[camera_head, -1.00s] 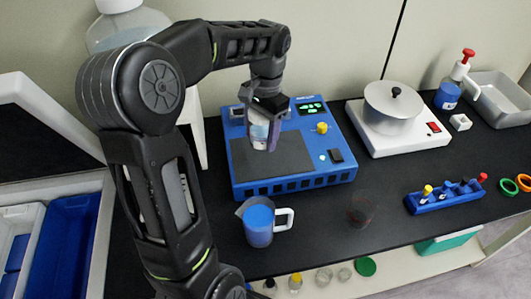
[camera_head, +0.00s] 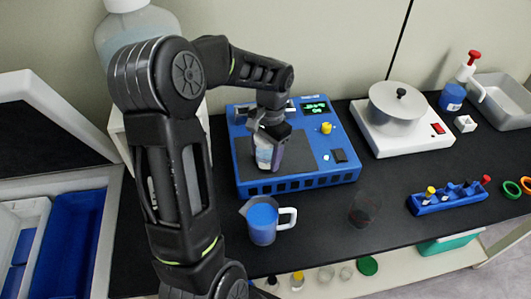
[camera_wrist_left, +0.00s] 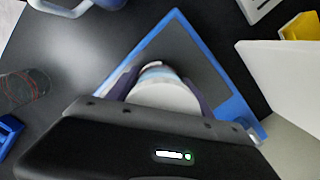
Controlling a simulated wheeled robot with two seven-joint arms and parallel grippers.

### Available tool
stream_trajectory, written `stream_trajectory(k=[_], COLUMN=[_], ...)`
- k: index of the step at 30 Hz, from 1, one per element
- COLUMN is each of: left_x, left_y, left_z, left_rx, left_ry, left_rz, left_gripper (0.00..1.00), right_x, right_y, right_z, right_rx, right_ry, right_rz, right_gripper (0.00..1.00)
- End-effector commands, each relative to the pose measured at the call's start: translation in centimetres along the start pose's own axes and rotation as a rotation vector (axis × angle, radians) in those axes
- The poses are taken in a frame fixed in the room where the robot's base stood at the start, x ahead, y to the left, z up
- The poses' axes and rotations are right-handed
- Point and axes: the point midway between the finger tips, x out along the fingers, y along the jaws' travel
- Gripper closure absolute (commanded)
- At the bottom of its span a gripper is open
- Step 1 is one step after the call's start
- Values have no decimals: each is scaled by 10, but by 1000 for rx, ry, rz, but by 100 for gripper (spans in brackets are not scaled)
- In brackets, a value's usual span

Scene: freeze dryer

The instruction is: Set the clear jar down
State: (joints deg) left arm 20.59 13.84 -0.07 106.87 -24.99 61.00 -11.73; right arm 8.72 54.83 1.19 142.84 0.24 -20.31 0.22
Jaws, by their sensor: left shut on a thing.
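The clear jar (camera_head: 264,156) is held in my left gripper (camera_head: 268,158), which is shut on it, low over the dark plate of the blue machine (camera_head: 245,186). In the left wrist view the jar (camera_wrist_left: 160,94) shows between the dark fingers, with a white top and a bluish band. The dark plate lies behind it. The fingers hide part of the jar, and I cannot tell if its base touches the plate. My right gripper is not in view.
A mug with blue liquid (camera_head: 263,222) stands in front of the machine. A dark transparent beaker (camera_head: 365,208) stands to its right. A hot plate with a pot (camera_head: 397,108) is at the right. A blue rack (camera_head: 448,198) holds several small items. Bare counter lies between them.

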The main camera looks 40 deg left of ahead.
Motion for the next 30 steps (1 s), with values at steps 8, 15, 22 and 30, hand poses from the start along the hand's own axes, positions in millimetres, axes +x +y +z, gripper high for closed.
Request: stream_trajectory(k=[8, 15, 22, 30], left_x=[2, 3, 3, -7], left_y=[0, 0, 0, 0], left_z=[0, 0, 0, 0], left_rx=[0, 0, 0, 0], left_ry=[0, -1, 0, 1], left_rz=[0, 0, 0, -1], left_gripper=[94, 26, 19, 19], right_x=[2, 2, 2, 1], right_y=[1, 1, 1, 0], right_z=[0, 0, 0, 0], right_rx=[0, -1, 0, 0], right_ry=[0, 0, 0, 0], right_rz=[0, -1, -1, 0], right_gripper=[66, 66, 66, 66])
